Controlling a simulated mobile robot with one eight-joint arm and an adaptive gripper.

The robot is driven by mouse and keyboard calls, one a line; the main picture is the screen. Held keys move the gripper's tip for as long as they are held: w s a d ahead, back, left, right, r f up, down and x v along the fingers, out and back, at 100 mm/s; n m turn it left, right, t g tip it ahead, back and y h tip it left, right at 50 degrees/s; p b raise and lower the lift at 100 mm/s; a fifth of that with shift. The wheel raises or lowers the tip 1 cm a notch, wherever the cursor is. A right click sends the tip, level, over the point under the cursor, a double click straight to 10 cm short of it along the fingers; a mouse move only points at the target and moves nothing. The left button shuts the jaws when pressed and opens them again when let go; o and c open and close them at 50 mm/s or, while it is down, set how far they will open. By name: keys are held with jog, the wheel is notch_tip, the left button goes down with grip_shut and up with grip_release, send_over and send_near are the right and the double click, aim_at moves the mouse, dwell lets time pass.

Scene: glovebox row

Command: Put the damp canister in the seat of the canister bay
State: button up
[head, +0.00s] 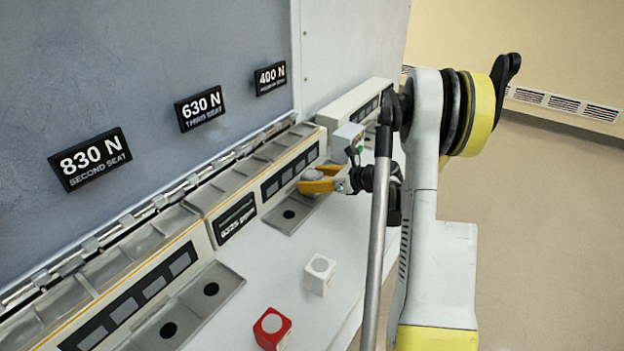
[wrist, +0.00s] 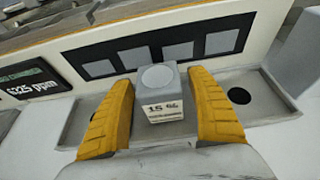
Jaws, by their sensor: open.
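A pale grey canister (wrist: 160,92) with a round disc on top and a "15 %" label stands upright in the wrist view. It stands in a shallow grey tray (wrist: 232,119), the canister bay in front of a panel. Its top also shows in the head view (head: 313,174). My gripper (wrist: 163,110) is open, with one yellow finger on each side of the canister and a small gap at each side. In the head view my gripper (head: 319,182) is low over the bay's far end. One dark round seat (wrist: 239,96) is bare to the right. The canister's underside is hidden.
A white canister (head: 319,275) and a red canister (head: 272,328) stand on the white bench. A nearer tray (head: 231,278) has two empty round seats. A display reading "6325 ppm" (wrist: 33,80) is left of the bay. The panel rises close behind my fingers.

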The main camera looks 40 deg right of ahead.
jog(key=shift+r, duration=0.2)
jog(key=p+v, duration=0.3)
jog(key=v, duration=0.8)
jog(key=w+a+r+m+t+h, duration=0.2)
jog(key=a+r+m+h, duration=0.1)
jog(key=r+m, duration=0.55)
jog(key=w+a+r+m+t+h, duration=0.25)
jog(key=r+m, duration=0.25)
jog(key=r, duration=0.6)
jog(key=w+a+r+m+t+h, duration=0.25)
jog(key=r+m, duration=0.35)
jog(key=r, duration=0.4)
jog(key=s+a+f+m+g+y, duration=0.1)
jog(key=s+a+f+m+g, duration=0.5)
jog(key=s+a+f+m, duration=0.4)
jog(key=s+a+f+m+g+y, duration=0.2)
jog(key=s+a+f+m+g, duration=0.4)
jog(key=s+a+f+m, duration=0.3)
jog(key=s+a+m, duration=0.1)
jog(key=s+a, duration=0.3)
jog(key=a, duration=0.2)
jog(key=shift+s+a+f+g+y, duration=0.2)
jog(key=shift+s+f+g+y, duration=0.1)
jog(key=shift+f+g, duration=0.1)
